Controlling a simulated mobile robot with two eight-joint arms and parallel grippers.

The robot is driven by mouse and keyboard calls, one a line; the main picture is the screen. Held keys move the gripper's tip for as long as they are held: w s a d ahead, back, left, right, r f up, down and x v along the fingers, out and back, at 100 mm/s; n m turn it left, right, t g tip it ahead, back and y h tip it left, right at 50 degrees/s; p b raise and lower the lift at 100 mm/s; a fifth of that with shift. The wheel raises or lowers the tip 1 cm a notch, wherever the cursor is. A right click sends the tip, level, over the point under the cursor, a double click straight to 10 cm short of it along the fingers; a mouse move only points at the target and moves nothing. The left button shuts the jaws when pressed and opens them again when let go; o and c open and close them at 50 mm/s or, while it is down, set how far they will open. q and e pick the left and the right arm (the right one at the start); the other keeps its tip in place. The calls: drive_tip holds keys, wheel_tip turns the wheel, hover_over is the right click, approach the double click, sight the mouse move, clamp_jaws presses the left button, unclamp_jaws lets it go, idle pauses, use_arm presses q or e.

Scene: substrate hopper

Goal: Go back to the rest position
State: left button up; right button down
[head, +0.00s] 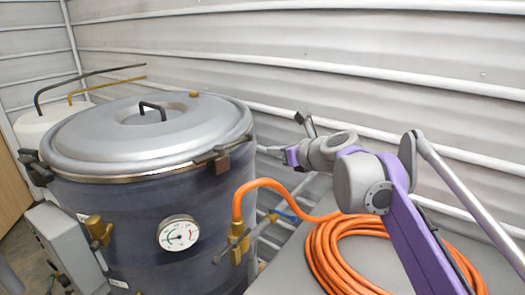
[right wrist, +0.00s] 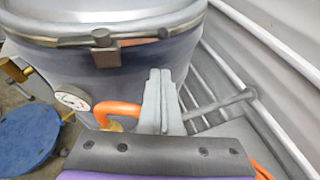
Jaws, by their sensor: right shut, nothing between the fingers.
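My right arm comes in from the right in the head view, purple and grey. Its gripper (head: 264,150) points left toward the big lidded vessel, just right of the vessel's rim. In the right wrist view the two grey fingers (right wrist: 160,74) lie together, shut with nothing between them. The dark blue vessel wall and the orange hose show behind them. Whether the fingertips touch the vessel I cannot tell; a gap seems to show in the head view. My left gripper is in neither view.
The dark blue vessel (head: 130,225) has a closed grey lid (head: 100,130), a dial gauge (head: 179,233) and brass valves. A coiled orange hose (head: 325,255) lies on a grey surface below my right arm. Ribbed metal walls (head: 300,60) stand behind. A blue round stool (right wrist: 25,138) is at left.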

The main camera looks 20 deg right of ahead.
drive_tip(key=s+a+f+n+g+h, duration=0.1)
drive_tip(key=s+f+n+g+h, duration=0.1)
drive_tip(key=s+f+n, duration=1.3)
drive_tip(key=s+a+f+n+g+h, duration=0.1)
drive_tip(key=s+f+n+g, duration=0.4)
drive_tip(key=s+f+n, duration=1.1)
wheel_tip(320, 180, down, 5)
drive_tip(key=shift+a+r+n+g+h, duration=0.2)
drive_tip(key=shift+a+n+g+h, duration=0.15)
drive_tip(key=shift+a+n, duration=0.5)
